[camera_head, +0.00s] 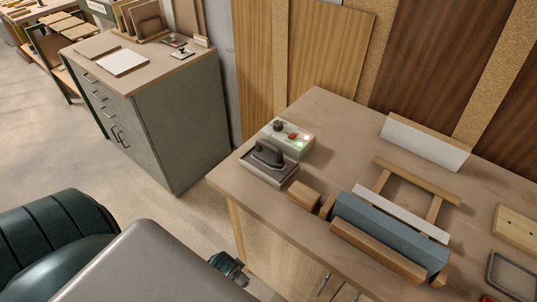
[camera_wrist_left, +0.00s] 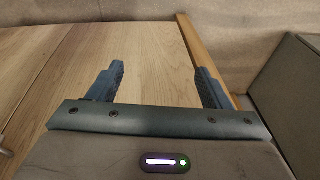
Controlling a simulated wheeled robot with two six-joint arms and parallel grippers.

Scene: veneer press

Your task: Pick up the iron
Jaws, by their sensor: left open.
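The iron (camera_head: 268,157) has a dark handle and a grey body. It stands near the left corner of the workbench in the head view, in front of a light control box (camera_head: 290,139) with a lit green light and red and dark knobs. My left gripper (camera_wrist_left: 157,88) shows in the left wrist view with its two dark fingers wide apart and nothing between them. It faces a wooden panel. In the head view, part of my left gripper (camera_head: 230,266) shows low, beside the bench and below the iron, apart from it. The iron is not in the wrist view. My right gripper is not in view.
The workbench (camera_head: 335,115) also holds a wooden block (camera_head: 304,194), a blue roll (camera_head: 388,232) in a wooden frame and a white strip. A grey drawer cabinet (camera_head: 160,125) stands left, with open floor in front. Veneer sheets (camera_head: 325,50) lean behind.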

